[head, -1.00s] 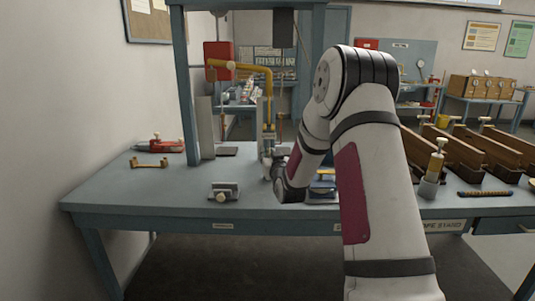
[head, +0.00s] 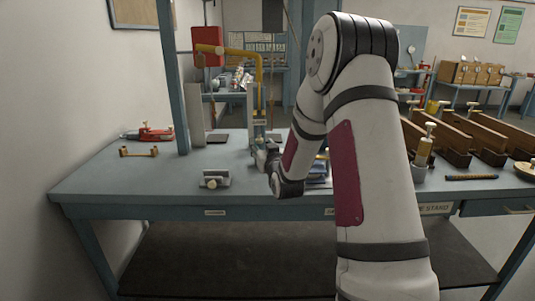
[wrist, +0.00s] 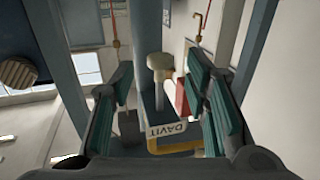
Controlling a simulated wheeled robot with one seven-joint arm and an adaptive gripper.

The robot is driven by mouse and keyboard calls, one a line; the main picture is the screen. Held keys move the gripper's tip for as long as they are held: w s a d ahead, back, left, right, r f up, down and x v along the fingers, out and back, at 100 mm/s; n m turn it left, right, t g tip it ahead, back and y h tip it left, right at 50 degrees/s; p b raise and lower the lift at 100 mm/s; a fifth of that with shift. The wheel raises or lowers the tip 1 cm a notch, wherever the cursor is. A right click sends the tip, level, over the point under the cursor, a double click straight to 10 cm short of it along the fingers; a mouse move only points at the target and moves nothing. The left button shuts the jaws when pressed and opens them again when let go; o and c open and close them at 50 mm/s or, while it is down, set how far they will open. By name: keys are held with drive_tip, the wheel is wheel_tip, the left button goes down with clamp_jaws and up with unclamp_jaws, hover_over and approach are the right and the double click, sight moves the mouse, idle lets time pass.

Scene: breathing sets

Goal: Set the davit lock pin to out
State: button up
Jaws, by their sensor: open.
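The davit is a yellow bent arm (head: 242,53) on an upright post at the back of the blue-grey bench. In the head view my gripper (head: 262,153) is small and dark near the foot of the post. How far out the pin sits cannot be told.
A grey block with a pale knob (head: 213,179) sits at the bench's front. A brass piece (head: 139,152) and a red tool (head: 150,134) lie at left. Wooden troughs (head: 440,143) and a pale-topped cylinder (head: 424,148) stand at right. The bench's left front is clear.

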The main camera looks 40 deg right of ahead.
drive_tip(key=v, duration=0.7)
drive_tip(key=shift+s, duration=0.3)
drive_tip(key=shift+a, duration=0.1)
drive_tip(key=s+a+r+n+g+y+p, duration=0.1)
drive_tip(key=s+a+r+g+y+p, duration=0.15)
drive_tip(key=s+a+r, duration=0.35)
drive_tip(key=s+a+r+n+g+y+p, duration=0.1)
drive_tip(key=s+a+r+g, duration=0.2)
drive_tip(key=a, duration=0.4)
drive_tip(key=s+a+r+n+g+y+p, duration=0.1)
drive_tip(key=s+a+g, duration=0.2)
drive_tip(key=s, duration=1.1)
drive_tip(key=s+a+r+g+y+p, duration=0.1)
drive_tip(key=s+a+g, duration=0.3)
drive_tip(key=s, duration=1)
drive_tip(key=a, duration=0.3)
drive_tip(key=shift+s+a+r+n, duration=0.25)
drive_tip(key=shift+s+r+n, duration=0.1)
drive_tip(key=shift+r+n, duration=0.05)
